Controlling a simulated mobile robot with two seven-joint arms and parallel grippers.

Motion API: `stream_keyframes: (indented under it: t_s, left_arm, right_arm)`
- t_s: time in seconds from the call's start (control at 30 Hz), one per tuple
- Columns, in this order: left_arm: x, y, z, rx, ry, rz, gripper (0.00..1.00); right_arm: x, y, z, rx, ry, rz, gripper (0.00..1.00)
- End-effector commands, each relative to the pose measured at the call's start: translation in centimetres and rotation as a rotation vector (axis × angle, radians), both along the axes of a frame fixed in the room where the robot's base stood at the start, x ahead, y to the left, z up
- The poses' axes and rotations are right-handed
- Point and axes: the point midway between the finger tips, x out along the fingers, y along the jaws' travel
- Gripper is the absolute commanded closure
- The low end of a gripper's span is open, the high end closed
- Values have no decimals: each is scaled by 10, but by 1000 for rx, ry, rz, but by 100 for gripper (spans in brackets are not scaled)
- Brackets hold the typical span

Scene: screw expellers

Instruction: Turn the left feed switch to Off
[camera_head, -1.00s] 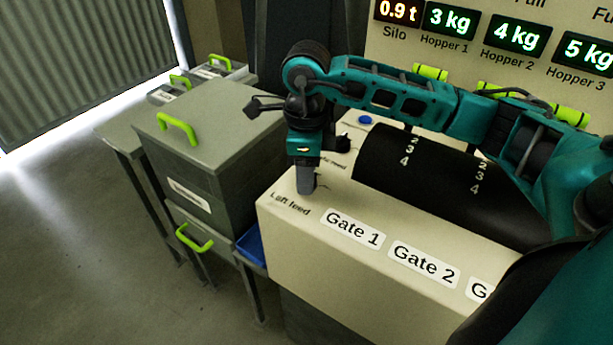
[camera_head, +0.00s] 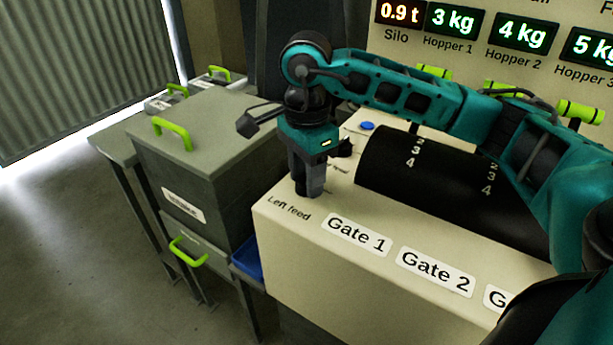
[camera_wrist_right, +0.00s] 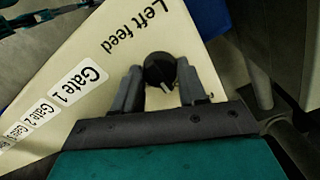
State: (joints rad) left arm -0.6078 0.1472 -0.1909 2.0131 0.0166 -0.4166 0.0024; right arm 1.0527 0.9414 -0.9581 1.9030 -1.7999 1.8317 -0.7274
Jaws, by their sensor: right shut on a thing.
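The left feed switch (camera_wrist_right: 160,70) is a round black knob with a pale pointer mark, on the cream panel by the printed "Left feed" label (camera_head: 288,209). In the wrist view the mark points toward my gripper's base. My right gripper (camera_head: 308,192) comes down over the switch, and its fingers hide the switch in the head view. In the wrist view its two fingers (camera_wrist_right: 159,78) stand on either side of the knob, shut on it. No On or Off marking is readable. My left gripper is not in view.
The cream panel (camera_head: 300,250) carries Gate 1 and Gate 2 labels. A black cylinder (camera_head: 450,190) and a blue button (camera_head: 367,126) are behind and right of my gripper. A grey cabinet (camera_head: 200,140) with green handles stands left, with a blue tray (camera_head: 247,258) between.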

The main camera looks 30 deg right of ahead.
Motion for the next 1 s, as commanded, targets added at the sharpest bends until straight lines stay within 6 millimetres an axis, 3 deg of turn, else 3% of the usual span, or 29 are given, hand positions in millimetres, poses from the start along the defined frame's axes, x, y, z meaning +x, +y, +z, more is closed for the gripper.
stream_keyframes:
  t_s: [0.5, 0.53, 0.8, 1.0]
  left_arm:
    - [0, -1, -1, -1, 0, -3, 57]
    - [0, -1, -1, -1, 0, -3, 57]
    - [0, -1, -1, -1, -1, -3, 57]
    - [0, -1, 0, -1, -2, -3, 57]
  right_arm:
    - [0, 0, 1, 0, -1, 21, 89]
    - [0, 0, 1, 0, -1, 21, 56]
    - [0, 0, 0, 0, -1, 20, 33]
    - [0, 0, 1, 0, 0, 20, 33]
